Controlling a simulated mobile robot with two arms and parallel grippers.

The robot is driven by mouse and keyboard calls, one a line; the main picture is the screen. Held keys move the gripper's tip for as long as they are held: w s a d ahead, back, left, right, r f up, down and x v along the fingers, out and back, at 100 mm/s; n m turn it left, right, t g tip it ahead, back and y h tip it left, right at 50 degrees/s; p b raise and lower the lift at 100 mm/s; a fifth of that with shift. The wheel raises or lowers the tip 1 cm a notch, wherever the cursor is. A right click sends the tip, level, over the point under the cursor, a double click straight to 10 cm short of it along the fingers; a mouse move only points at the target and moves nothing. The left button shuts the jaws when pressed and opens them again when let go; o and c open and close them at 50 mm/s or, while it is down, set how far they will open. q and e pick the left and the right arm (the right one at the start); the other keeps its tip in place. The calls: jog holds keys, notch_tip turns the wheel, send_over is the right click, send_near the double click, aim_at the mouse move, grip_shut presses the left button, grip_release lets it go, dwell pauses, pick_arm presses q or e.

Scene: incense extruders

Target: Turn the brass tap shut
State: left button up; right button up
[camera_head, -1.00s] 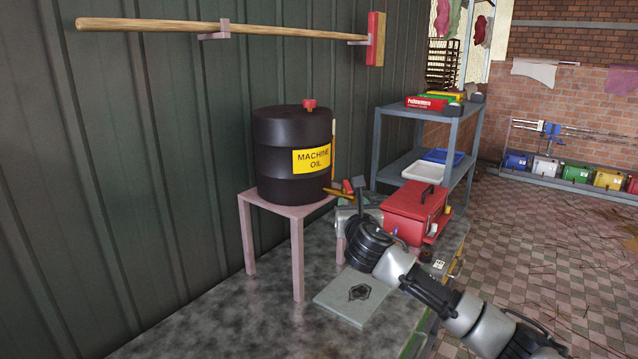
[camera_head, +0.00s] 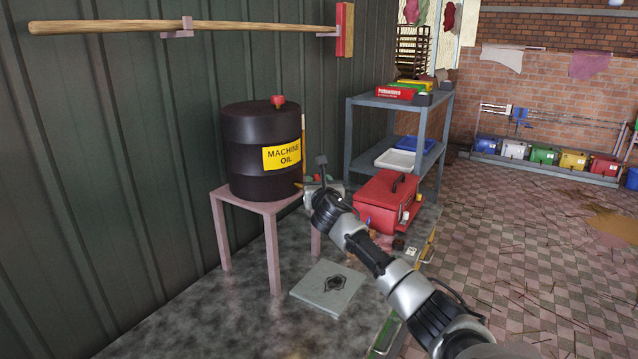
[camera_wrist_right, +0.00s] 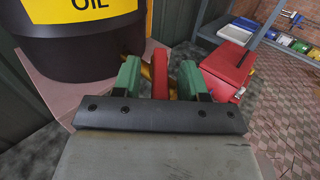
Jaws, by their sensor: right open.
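The brass tap (camera_head: 298,184) sticks out low on the right side of the black machine oil drum (camera_head: 250,165). My right gripper (camera_head: 311,178) is at the tap and hides most of it in the head view. In the right wrist view, its two green fingertips (camera_wrist_right: 159,78) stand apart on either side of a red bar, the tap's handle (camera_wrist_right: 160,72). A bit of brass (camera_wrist_right: 146,71) shows behind the left finger. The gripper is open; I cannot tell whether a finger touches the handle. My left gripper is not in view.
The drum stands on a pink stand (camera_head: 272,207) by the green wall. A red toolbox (camera_head: 382,200) sits close right of my right gripper. A grey square plate (camera_head: 328,288) lies on the bench. A grey shelf (camera_head: 437,130) stands behind. The bench's front left is clear.

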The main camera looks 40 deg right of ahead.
aim_at(314, 178)
grip_shut()
dwell(0.5)
jog(key=m+g+h, duration=0.1)
jog(key=w+a+m+g+h, duration=0.1)
jog(key=m+g+h, duration=0.2)
jog(key=g+h, duration=0.1)
jog(key=shift+w+a+m, duration=0.2)
jog(key=shift+a+m, duration=0.05)
jog(key=shift+m, duration=0.15)
jog(key=m+g+h, duration=0.1)
jog(key=m+g+b, duration=0.1)
jog(key=g, duration=0.1)
jog(key=shift+w+a+h, duration=0.15)
jog(key=shift+w+h, duration=0.2)
jog(key=shift+h, duration=0.05)
jog(key=shift+w+a+m+g+h+b, duration=0.15)
jog(key=shift+m+g+h+b, duration=0.15)
jog(key=shift+g, duration=0.2)
jog(key=shift+w+d+m+g+h+b, duration=0.1)
jog(key=shift+m+g+b, duration=0.1)
jog(key=shift+m+g, duration=0.25)
jog(key=shift+g, duration=0.25)
